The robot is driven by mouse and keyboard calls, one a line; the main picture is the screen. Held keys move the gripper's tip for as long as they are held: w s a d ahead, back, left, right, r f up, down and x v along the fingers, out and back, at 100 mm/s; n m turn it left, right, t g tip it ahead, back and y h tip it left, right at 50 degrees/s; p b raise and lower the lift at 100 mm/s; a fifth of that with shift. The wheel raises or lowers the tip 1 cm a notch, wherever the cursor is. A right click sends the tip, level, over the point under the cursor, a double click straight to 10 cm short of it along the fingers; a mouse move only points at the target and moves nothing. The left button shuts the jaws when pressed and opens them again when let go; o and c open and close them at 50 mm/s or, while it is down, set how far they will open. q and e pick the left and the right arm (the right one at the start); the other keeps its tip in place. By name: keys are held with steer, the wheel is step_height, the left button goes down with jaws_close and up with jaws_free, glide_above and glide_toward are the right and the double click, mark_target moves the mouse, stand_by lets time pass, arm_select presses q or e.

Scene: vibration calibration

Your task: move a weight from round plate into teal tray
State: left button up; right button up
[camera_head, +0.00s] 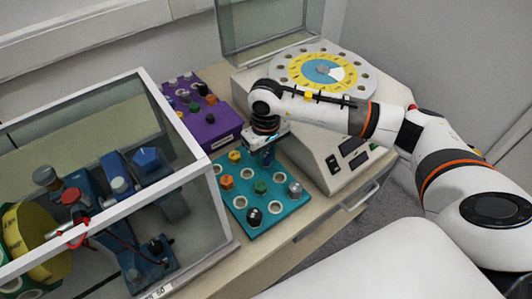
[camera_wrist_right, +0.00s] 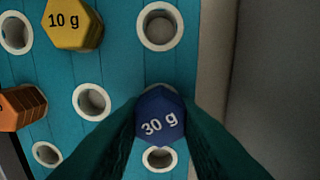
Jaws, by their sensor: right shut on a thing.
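My right gripper (camera_head: 266,158) reaches down over the back right of the teal tray (camera_head: 257,202). In the right wrist view it is shut on a blue hexagonal weight marked 30 g (camera_wrist_right: 160,116). The weight is over the teal tray (camera_wrist_right: 120,55), among ringed holes; whether it touches the tray I cannot tell. A yellow 10 g weight (camera_wrist_right: 72,25) and an orange weight (camera_wrist_right: 20,107) sit in the tray. The round plate (camera_head: 283,70), with a yellow and blue dial, lies on the white machine behind the gripper. My left gripper is not in view.
A purple rack (camera_head: 212,122) with several knobs stands behind the tray. A clear-walled case (camera_head: 205,205) with blue apparatus stands close on the left. The white machine (camera_head: 318,150) borders the tray on the right. Several ringed holes, such as one (camera_wrist_right: 159,26), are empty.

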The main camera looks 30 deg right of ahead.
steer(key=shift+f, duration=0.15)
steer(key=o, duration=1)
step_height(320, 180, up, 12)
steer(key=shift+b, duration=0.65)
